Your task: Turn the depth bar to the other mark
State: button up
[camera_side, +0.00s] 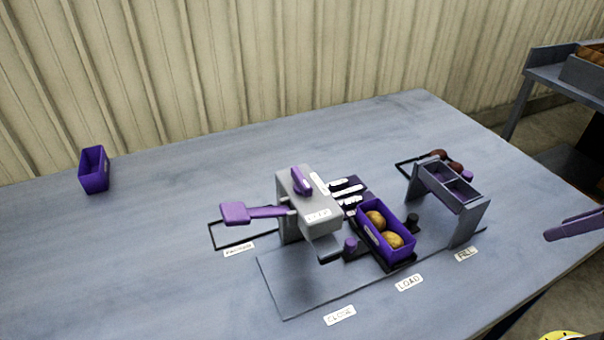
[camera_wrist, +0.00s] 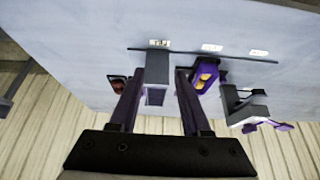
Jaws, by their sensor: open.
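A short purple bar (camera_side: 301,180) lies on top of a grey housing (camera_side: 325,222), beside a white strip; it looks like the depth bar, but I cannot read its marks. The housing's front label is too small to read surely. A purple paddle handle (camera_side: 252,212) sticks out to the left of the housing. The housing also shows at the right in the wrist view (camera_wrist: 246,103). My gripper (camera_side: 572,226) is at the far right edge of the side view, well away from the bar. In the wrist view its two fingers (camera_wrist: 158,76) are apart, with nothing held.
A purple bin (camera_side: 362,222) holding potatoes sits in front of the housing. A grey two-compartment stand (camera_side: 449,190) rises to its right. Labels CLOSE, LOAD and FILL line the front. An empty purple bin (camera_side: 94,170) stands far left. The left tabletop is mostly clear.

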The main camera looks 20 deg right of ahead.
jog(key=w+r+m, duration=0.3)
jog(key=w+r, duration=0.2)
jog(key=r, duration=0.5)
jog(key=w+a+r, duration=0.8)
jog(key=w+a, duration=0.1)
jog(key=w, duration=0.2)
jog(key=n+g, duration=0.1)
jog(key=n, duration=0.2)
send_over(301, 176)
jog(key=s, duration=0.6)
notch_tip(301, 176, down, 4)
jog(key=f, duration=0.1)
jog(key=x, duration=1.3)
jog(key=shift+w, duration=0.1)
grip_shut()
